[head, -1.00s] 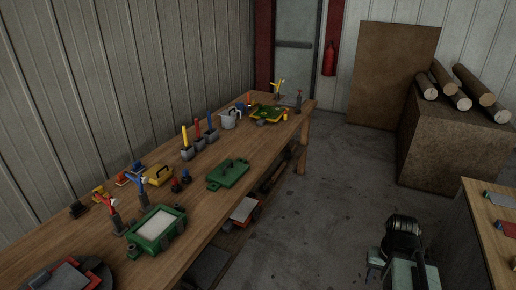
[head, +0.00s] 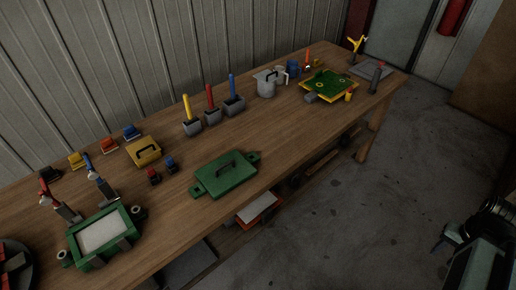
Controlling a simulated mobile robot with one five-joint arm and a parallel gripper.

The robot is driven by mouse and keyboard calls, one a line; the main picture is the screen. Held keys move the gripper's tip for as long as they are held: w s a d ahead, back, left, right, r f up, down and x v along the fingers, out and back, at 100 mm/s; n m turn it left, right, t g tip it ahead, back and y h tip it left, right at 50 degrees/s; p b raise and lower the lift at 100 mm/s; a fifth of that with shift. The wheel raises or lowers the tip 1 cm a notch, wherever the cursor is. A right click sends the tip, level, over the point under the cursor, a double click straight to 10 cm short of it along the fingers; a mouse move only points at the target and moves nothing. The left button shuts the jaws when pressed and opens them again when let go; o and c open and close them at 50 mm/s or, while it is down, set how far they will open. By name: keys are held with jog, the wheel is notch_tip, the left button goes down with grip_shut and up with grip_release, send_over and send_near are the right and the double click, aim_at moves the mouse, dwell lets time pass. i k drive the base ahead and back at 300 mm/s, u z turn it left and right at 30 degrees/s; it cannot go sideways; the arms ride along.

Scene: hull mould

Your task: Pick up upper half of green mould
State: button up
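The upper half of the green mould (head: 236,180) is a flat green block with a dark handle on top and a lug at each end. It lies on the wooden workbench (head: 300,139), near its front edge, at the middle of the head view. A green frame with a pale filling (head: 79,253), seemingly the lower half, sits apart from it at the lower left, with a small cylinder at each of two corners.
A yellow block with a dark handle (head: 149,158) and small red and blue pieces lie left of the green block. Coloured sticks in grey holders (head: 233,105) and a grey jug (head: 266,86) stand behind. Dark machinery (head: 488,222) shows at lower right. Floor (head: 340,220) before the bench is clear.

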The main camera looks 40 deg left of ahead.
aim_at(220, 176)
jog(key=i, duration=1.95)
jog(key=u, duration=5.15)
jog(key=i, duration=1)
